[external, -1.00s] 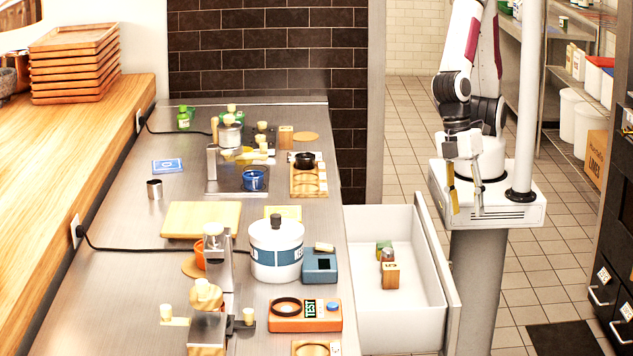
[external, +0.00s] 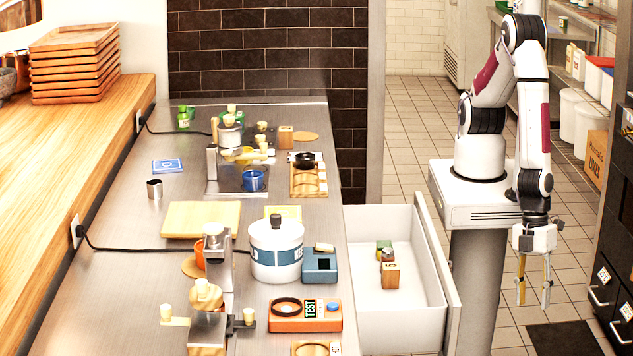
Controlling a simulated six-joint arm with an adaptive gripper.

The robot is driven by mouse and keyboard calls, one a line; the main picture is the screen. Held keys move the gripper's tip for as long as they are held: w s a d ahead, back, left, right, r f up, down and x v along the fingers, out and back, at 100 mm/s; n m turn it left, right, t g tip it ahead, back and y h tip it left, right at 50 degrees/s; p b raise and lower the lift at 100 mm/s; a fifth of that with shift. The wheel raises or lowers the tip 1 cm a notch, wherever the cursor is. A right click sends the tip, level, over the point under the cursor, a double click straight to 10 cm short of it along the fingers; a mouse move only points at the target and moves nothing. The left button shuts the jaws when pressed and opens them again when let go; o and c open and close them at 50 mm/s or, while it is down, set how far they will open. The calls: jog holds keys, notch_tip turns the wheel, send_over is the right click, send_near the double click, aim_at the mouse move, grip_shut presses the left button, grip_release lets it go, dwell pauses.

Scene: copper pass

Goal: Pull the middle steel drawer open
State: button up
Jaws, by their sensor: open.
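My gripper (external: 533,297) hangs fingers down over the tiled floor on the right, open and empty. Its two yellowish fingers are apart and touch nothing. A drawer with a white inside (external: 398,318) stands pulled out from the counter's right side. Its thin front panel (external: 436,250) is to the left of my gripper, with a gap between. At the right edge is a dark cabinet with labelled drawer fronts (external: 606,277) and bar handles (external: 600,296); these look shut and lie right of my gripper. The picture cuts off this cabinet, so I cannot tell which drawer is the middle one.
The open drawer holds a wooden block (external: 390,277) and a small green item (external: 383,247). The steel counter (external: 130,275) carries a white-blue pot (external: 276,260), an orange device (external: 290,318) and several other items. A dark mat (external: 565,338) lies on the otherwise clear floor nearby.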

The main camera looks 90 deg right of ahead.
jog(key=d+f+m+t, duration=0.2)
jog(key=d+f+t, duration=0.2)
jog(key=f+t, duration=0.65)
jog(key=w+d+r+m+t+h, duration=0.3)
jog(key=w+d+r+m+t, duration=0.3)
jog(key=r, duration=0.6)
jog(key=w+d+t, duration=0.2)
jog(key=w, duration=0.1)
jog(key=shift+w+d, duration=0.25)
jog(key=shift+d, duration=0.15)
jog(key=shift+w+r, duration=0.1)
jog(key=w, duration=0.7)
jog(key=shift+w, duration=0.3)
